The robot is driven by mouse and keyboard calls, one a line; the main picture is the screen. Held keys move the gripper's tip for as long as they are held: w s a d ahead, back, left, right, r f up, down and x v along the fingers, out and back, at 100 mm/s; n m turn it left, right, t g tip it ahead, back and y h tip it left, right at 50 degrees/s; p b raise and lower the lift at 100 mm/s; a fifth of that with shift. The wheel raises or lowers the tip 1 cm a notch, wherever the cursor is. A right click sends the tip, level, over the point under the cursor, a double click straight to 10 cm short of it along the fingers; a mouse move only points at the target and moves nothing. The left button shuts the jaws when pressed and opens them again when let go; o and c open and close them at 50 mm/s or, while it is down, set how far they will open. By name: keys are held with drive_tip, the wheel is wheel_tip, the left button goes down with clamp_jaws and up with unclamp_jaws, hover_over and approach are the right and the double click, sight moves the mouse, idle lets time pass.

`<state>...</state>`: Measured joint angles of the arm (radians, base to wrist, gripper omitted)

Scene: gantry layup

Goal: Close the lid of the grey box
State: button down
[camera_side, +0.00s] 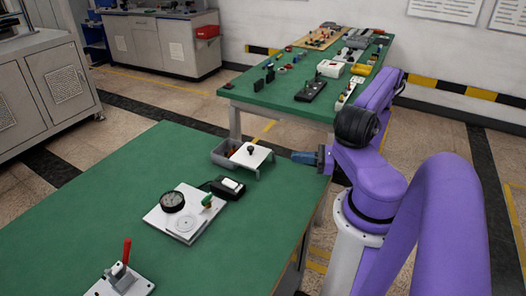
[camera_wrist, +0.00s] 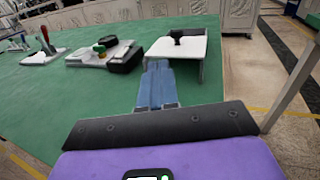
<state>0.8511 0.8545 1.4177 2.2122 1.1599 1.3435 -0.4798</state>
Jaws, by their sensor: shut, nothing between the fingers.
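The grey box (camera_side: 222,154) stands near the far edge of the green table in the side view. Its white lid (camera_side: 262,159), with a black knob, lies flat and covers only the right part; the left part is open and brownish contents show inside. The lid also shows in the wrist view (camera_wrist: 190,48), reaching out toward me, with a thin support under its right side. My gripper (camera_side: 294,156) has blue fingers, is shut and empty, and points at the lid from the right. In the wrist view the fingertips (camera_wrist: 158,64) are close to the lid's near edge; I cannot tell whether they touch.
A white plate (camera_side: 160,222) with a black dial and green-handled part, and a black device (camera_side: 217,188), lie left of the box. A red-handled clamp (camera_side: 122,278) is at the front. A second table (camera_side: 262,98) with many items stands behind. The table's right side is clear.

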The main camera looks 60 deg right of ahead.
drive_tip(key=shift+s+d+f+m+t+h, duration=0.2)
drive_tip(key=shift+d+m+h, duration=0.05)
drive_tip(key=shift+m+h, duration=0.25)
drive_tip(key=shift+s+d+f+m+t+h, duration=0.15)
drive_tip(key=shift+d+f+m+t+h, duration=0.1)
drive_tip(key=shift+m+h, duration=0.2)
drive_tip(key=shift+w+h, duration=0.1)
drive_tip(key=shift+h, duration=0.15)
approach(242, 150)
drive_tip(key=r, duration=0.1)
drive_tip(key=w+a+r, duration=0.1)
drive_tip(key=shift+a+r, duration=0.25)
drive_tip(key=shift+a, duration=0.05)
drive_tip(key=shift+w, duration=0.3)
drive_tip(key=shift+w, duration=0.1)
drive_tip(key=w, duration=0.8)
drive_tip(key=shift+w, duration=0.1)
drive_tip(key=shift+w+a+r, duration=0.1)
drive_tip(key=shift+w, duration=0.5)
